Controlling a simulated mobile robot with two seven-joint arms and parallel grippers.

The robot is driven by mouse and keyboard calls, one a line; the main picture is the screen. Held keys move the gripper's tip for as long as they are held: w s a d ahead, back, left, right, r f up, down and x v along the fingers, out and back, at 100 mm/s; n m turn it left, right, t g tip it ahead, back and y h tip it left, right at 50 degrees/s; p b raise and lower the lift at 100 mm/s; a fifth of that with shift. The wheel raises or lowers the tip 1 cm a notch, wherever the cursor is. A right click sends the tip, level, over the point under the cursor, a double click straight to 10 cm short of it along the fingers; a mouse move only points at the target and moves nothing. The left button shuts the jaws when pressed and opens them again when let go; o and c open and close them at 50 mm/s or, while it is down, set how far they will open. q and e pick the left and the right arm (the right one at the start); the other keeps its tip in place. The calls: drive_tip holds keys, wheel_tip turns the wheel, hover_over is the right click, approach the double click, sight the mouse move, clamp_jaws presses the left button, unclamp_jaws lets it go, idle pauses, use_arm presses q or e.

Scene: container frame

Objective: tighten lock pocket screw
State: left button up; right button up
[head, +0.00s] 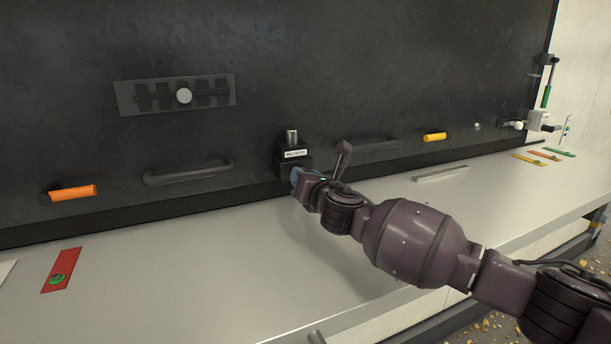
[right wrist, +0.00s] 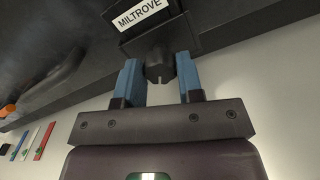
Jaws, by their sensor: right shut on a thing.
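The lock pocket (head: 292,157) is a black block with a white label, fixed low on the dark panel, with a silver cylinder (head: 291,136) on top. In the right wrist view its label (right wrist: 143,13) reads MILTROVE. A dark, knob-like screw (right wrist: 159,68) with a slot hangs under the block. My right gripper (head: 297,177) is at the underside of the block. In the head view the screw is hidden by the gripper. My left gripper is not in view.
A grey worktop (head: 200,270) runs below the panel, mostly clear on the left. Handles stick out of the panel: orange (head: 73,192), black (head: 188,172) and yellow (head: 435,137). A red plate (head: 61,270) lies at left. A grey bar (head: 440,174) lies right of the pocket.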

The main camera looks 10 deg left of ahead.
drive_tip(key=shift+m, duration=0.5)
drive_tip(key=o, duration=0.9)
drive_tip(key=shift+b+v, duration=0.35)
drive_tip(key=shift+v, duration=5.1)
